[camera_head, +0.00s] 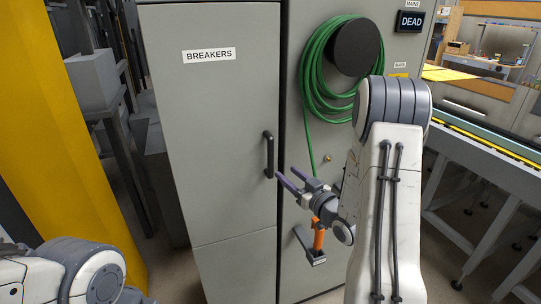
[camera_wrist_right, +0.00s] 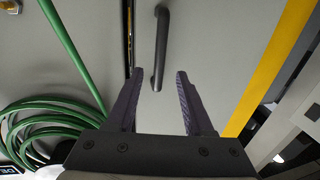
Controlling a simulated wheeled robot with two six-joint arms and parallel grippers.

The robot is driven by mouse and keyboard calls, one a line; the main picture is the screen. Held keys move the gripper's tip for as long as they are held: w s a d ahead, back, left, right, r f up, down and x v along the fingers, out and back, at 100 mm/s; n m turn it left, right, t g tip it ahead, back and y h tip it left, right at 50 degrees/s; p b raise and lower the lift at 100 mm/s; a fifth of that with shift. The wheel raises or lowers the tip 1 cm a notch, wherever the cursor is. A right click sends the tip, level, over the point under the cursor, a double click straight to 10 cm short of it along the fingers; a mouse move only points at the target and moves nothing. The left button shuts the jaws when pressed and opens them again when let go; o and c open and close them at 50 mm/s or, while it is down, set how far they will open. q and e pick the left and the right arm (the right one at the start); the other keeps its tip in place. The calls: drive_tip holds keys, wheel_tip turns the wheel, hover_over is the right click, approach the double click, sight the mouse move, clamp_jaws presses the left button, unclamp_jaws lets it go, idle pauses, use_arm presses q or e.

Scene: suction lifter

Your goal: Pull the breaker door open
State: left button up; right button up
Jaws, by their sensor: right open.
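The breaker door (camera_head: 212,130) is a tall grey panel labelled BREAKERS, and it looks shut. Its black vertical bar handle (camera_head: 268,154) is near the door's right edge. My right gripper (camera_head: 286,173) is open and empty, with its fingertips close to the handle's lower end. In the right wrist view, the lower part of the handle (camera_wrist_right: 160,50) appears between the two open fingers (camera_wrist_right: 159,73). I cannot tell whether the fingers are deep enough to surround it. No contact is visible. My left arm shows at lower left, but its gripper is out of view.
A green hose (camera_head: 314,60) hangs coiled on the adjoining panel, its end trailing down. An orange-handled part (camera_head: 319,236) is below my right gripper. A yellow post (camera_head: 62,130) stands left, and a conveyor (camera_head: 490,150) runs at right.

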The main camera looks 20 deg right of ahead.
sight(272, 160)
drive_tip(key=w+p, duration=0.1)
drive_tip(key=w, duration=0.2)
drive_tip(key=w+p, duration=0.1)
drive_tip(key=w, duration=0.2)
drive_tip(key=w+a+p, duration=0.1)
drive_tip(key=w, duration=0.2)
drive_tip(key=shift+a+r+p, duration=0.1)
drive_tip(key=shift+r+p, duration=0.05)
drive_tip(key=shift+p, duration=0.25)
drive_tip(key=shift+w, duration=0.6)
clamp_jaws()
idle(0.4)
